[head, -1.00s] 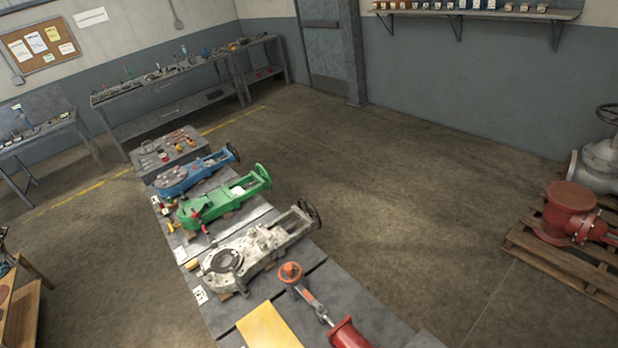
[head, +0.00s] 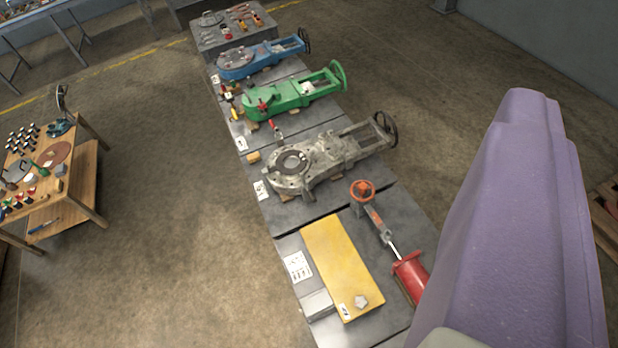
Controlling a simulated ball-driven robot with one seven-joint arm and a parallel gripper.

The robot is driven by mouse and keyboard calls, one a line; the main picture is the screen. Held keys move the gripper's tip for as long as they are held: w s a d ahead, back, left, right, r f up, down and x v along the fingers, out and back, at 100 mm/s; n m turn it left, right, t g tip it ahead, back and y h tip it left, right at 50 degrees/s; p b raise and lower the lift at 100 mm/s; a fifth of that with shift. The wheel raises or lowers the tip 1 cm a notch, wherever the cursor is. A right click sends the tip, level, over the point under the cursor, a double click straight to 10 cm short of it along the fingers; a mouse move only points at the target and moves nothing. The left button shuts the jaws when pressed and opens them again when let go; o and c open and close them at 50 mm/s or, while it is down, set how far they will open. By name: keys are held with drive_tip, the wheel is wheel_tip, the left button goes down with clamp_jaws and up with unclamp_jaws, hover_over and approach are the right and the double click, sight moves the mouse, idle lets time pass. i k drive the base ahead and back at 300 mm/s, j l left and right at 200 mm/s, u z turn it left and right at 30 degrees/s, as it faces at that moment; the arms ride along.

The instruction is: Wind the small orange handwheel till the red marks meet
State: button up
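The small orange handwheel (head: 362,191) sits on the long grey bench, at the end of a valve assembly with a grey and orange yoke (head: 376,218), a bright stem and a red cylinder (head: 409,277). The red marks are too small to make out from here. No gripper fingers show in the view. A large purple link of my own arm fills the right side and may hide part of the bench's near end.
A yellow plate (head: 338,262) lies left of the red cylinder. A grey valve body (head: 305,162), a green one (head: 290,96) and a blue one (head: 262,58) lie farther along the bench. A wooden table (head: 73,212) stands at left. The floor between is clear.

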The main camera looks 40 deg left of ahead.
sight(362, 187)
drive_tip(key=u, duration=0.5)
drive_tip(key=k, duration=0.35)
drive_tip(key=z, duration=0.4)
drive_tip(key=k+z, duration=0.15)
drive_tip(key=z, duration=0.25)
drive_tip(key=l+z, duration=0.1)
drive_tip(key=z, duration=0.3)
drive_tip(key=i+j, duration=0.1)
drive_tip(key=j, duration=0.4)
drive_tip(key=i+j, duration=0.15)
drive_tip(key=j, duration=0.4)
drive_tip(key=i+j, duration=0.1)
drive_tip(key=j, duration=0.4)
drive_tip(key=i+j, duration=0.15)
drive_tip(key=j, duration=0.35)
drive_tip(key=i+j, duration=0.1)
drive_tip(key=j, duration=0.45)
drive_tip(key=i+j+z, duration=0.1)
drive_tip(key=j, duration=0.4)
drive_tip(key=i+j, duration=0.1)
drive_tip(key=j, duration=0.45)
drive_tip(key=i+j, duration=0.1)
drive_tip(key=j, duration=0.4)
